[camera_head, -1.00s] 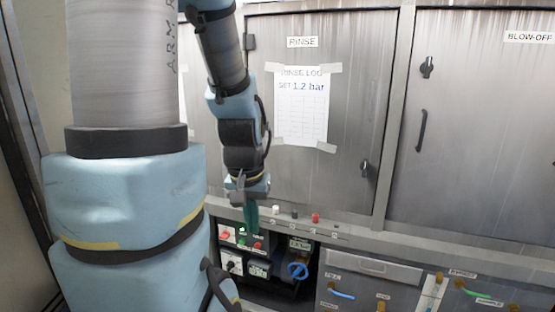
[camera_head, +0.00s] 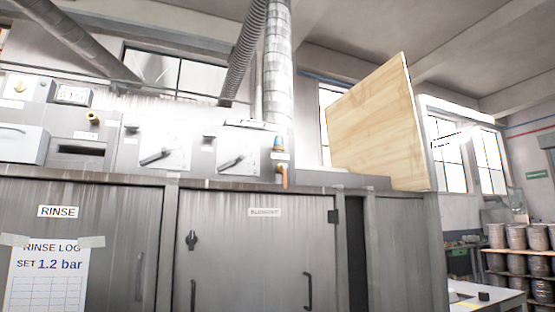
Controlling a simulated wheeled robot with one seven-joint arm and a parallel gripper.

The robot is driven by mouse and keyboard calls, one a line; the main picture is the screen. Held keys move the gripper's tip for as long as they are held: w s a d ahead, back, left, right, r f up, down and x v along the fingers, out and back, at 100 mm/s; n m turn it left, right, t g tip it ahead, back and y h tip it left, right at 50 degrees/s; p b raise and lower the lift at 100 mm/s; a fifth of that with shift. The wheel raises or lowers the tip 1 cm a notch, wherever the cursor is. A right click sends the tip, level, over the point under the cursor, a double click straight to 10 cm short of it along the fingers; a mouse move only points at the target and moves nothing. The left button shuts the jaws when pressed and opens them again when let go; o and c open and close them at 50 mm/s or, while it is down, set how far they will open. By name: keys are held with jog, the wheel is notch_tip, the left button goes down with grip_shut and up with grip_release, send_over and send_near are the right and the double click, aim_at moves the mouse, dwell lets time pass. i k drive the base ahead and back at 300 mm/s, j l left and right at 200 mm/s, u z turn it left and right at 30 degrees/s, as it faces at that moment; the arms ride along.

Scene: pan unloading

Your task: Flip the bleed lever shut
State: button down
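A small fitting with a blue and yellow body (camera_head: 278,146) stands at the back edge of the cabinet top, below the ribbed metal duct. An orange lever (camera_head: 284,174) hangs down beneath it. No readable label names a bleed lever, so I cannot tell if this is it or whether it is open. Two plates with dark-handled knobs, a left one (camera_head: 157,154) and a right one (camera_head: 234,162), sit left of it. My gripper and arm are not in view.
Below are steel cabinet doors with a RINSE label (camera_head: 58,212) and a taped rinse log (camera_head: 46,278). A large wooden panel (camera_head: 372,122) stands upright right of the fitting. Shelves with several pots (camera_head: 518,238) are at the far right. A brass outlet (camera_head: 92,118) is upper left.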

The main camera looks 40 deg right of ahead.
aim_at(283, 165)
jog(key=z, duration=1.35)
